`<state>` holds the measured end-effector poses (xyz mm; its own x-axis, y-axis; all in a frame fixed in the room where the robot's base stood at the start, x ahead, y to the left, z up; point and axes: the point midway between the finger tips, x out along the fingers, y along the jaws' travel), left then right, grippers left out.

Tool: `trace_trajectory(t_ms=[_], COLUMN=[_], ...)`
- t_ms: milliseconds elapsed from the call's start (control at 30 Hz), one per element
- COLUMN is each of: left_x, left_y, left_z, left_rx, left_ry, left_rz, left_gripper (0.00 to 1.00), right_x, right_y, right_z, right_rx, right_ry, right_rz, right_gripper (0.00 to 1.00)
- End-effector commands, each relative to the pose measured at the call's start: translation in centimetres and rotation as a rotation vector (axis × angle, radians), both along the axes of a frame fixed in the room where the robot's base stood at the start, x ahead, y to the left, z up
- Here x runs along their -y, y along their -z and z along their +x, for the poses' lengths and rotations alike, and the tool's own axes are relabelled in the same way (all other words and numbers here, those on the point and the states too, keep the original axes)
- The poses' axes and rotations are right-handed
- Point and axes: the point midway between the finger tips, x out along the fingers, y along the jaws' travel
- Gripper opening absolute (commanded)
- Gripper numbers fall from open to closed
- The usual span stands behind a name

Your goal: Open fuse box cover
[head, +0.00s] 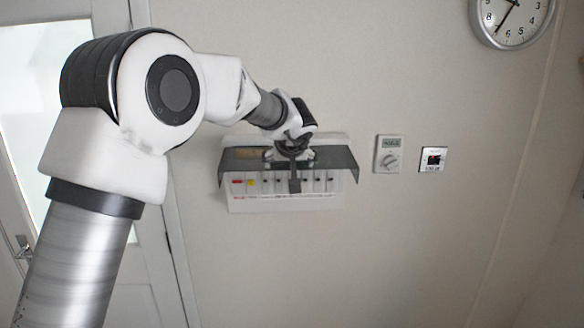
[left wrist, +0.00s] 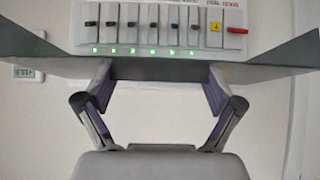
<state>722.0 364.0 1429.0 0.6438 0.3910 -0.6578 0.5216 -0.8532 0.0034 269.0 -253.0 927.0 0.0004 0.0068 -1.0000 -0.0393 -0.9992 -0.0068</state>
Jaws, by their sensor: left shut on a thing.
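The fuse box (head: 285,200) is a white unit on the wall, with a row of switches, a red one and a yellow label. Its grey cover (head: 340,160) is swung up and stands out from the wall, baring the switches. My left gripper (head: 291,160) is at the middle of the cover and shut on it; the exact contact is hard to see. In the left wrist view, the picture is inverted: the cover (left wrist: 45,62) spans the width, the switches (left wrist: 152,28) and lit green lights show above it, and the gripper's fingers (left wrist: 155,105) stand wide apart. My right gripper is out of view.
A clock (head: 511,20) hangs at the upper right. A door with a handle (head: 23,247) is at the left. The wall below the fuse box is clear.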

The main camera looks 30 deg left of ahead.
Motion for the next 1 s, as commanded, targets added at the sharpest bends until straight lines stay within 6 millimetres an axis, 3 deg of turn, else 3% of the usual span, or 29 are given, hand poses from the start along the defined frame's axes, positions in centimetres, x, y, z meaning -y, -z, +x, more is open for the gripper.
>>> trace_trajectory(t_ms=[667, 700, 1000], left_x=[-0.20, -0.20, -0.19], left_y=[-0.53, -0.52, -0.62], left_z=[-0.60, -0.60, -0.57], left_rx=[-0.057, -0.058, -0.055], left_ry=[-0.002, -0.002, -0.001], left_rz=[-0.029, -0.029, -0.029], left_gripper=[0.30, 0.99, 1.00], right_x=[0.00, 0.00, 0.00], right_y=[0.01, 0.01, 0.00], right_z=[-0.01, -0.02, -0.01], right_rx=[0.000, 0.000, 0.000], right_ry=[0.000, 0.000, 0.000], right_rz=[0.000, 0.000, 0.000], right_gripper=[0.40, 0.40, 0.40])
